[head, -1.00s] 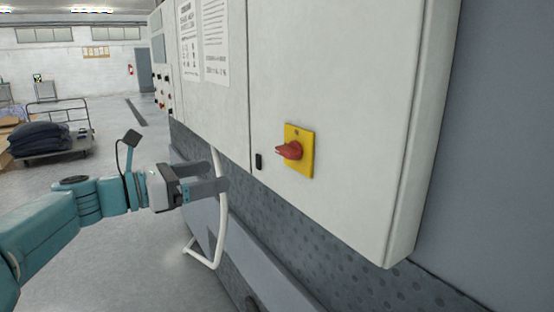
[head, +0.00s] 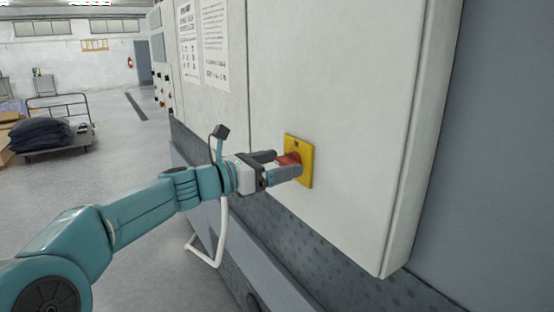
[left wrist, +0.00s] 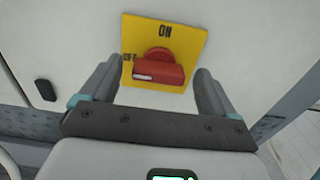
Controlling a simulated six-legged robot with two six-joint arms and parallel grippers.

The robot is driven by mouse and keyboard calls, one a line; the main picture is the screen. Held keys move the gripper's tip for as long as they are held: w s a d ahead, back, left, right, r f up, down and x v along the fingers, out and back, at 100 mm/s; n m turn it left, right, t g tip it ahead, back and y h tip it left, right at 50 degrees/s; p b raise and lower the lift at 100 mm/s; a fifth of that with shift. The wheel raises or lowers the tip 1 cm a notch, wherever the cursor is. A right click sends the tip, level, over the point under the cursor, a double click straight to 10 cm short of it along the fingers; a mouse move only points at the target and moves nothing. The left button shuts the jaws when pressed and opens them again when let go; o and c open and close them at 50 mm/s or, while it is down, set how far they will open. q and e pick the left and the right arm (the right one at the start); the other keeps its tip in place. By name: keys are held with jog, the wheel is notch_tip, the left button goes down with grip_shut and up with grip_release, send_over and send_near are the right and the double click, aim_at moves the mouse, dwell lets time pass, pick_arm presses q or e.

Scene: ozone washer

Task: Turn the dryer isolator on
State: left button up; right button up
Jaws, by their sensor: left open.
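The dryer isolator is a red rotary handle (head: 288,159) on a yellow square plate (head: 305,165), fixed to the pale cabinet door. In the left wrist view the red handle (left wrist: 158,72) lies roughly level, its white-marked end toward the "OFF" label at the left; "ON" is at the top of the plate (left wrist: 185,35). My left gripper (head: 283,163) is open, with one finger on each side of the handle. In the left wrist view the fingers (left wrist: 155,85) flank it with visible gaps. The right gripper is not in view.
The cabinet (head: 340,80) fills the centre, with paper notices (head: 213,40) at its left. A white bent pipe (head: 221,230) runs below my left arm. A trolley with dark sacks (head: 42,133) stands far left on open floor.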

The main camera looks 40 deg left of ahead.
pick_arm(q)
jog(key=shift+w, duration=0.1)
jog(key=c, duration=1.1)
jog(key=shift+o, duration=0.2)
jog(key=shift+d+f+m+b, duration=0.1)
jog(key=shift+f+m+b, duration=0.05)
jog(key=shift+m+b, duration=0.7)
jog(key=shift+f+m+b, duration=0.1)
jog(key=shift+m+b, duration=0.65)
jog(key=shift+b, duration=0.1)
jog(key=m+b, duration=0.4)
jog(key=m, duration=0.1)
jog(key=shift+d+m+b, duration=0.15)
jog(key=shift+m+b, duration=2.7)
jog(key=shift+m, duration=1.95)
jog(key=o, duration=1.1)
jog(key=shift+c, duration=0.2)
